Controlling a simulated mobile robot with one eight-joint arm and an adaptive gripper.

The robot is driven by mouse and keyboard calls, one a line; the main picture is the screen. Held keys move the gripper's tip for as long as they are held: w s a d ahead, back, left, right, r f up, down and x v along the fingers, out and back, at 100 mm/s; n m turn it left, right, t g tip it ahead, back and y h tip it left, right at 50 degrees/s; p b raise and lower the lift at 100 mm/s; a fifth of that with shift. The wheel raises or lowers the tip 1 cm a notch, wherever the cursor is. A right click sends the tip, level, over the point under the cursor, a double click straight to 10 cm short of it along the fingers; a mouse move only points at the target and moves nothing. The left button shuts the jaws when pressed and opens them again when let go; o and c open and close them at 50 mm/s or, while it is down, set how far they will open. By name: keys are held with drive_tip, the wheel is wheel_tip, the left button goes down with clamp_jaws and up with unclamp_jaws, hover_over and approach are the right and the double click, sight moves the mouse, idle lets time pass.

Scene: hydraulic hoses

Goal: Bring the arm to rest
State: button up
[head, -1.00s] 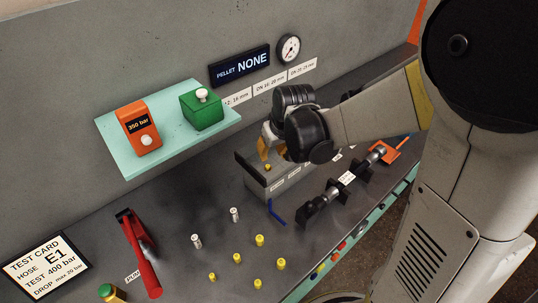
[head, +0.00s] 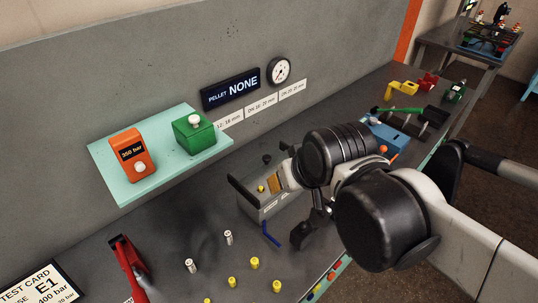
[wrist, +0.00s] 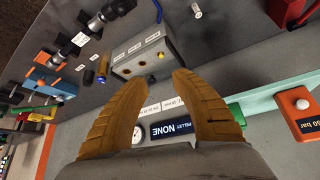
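My gripper (wrist: 161,78) shows in the wrist view with its two tan, ribbed fingers spread apart and nothing visible between them. In the head view the fingers (head: 277,183) are beside and above the grey labelled box (head: 251,207), partly hidden by my black wrist joints. The same box appears beyond the fingertips in the wrist view (wrist: 145,52). I cannot tell from the views whether a finger touches it. My arm is bent and reaches in from the right over the bench.
A mint shelf (head: 117,186) holds an orange unit (head: 132,155) and a green box (head: 195,136). A red-handled pump (head: 127,258) and several small yellow and metal fittings (head: 254,263) stand in front. A blue tool (head: 386,136) and other coloured items lie at the far right.

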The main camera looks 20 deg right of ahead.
drive_tip(key=shift+s, duration=1.1)
wheel_tip(320, 180, down, 11)
drive_tip(key=b, duration=1.1)
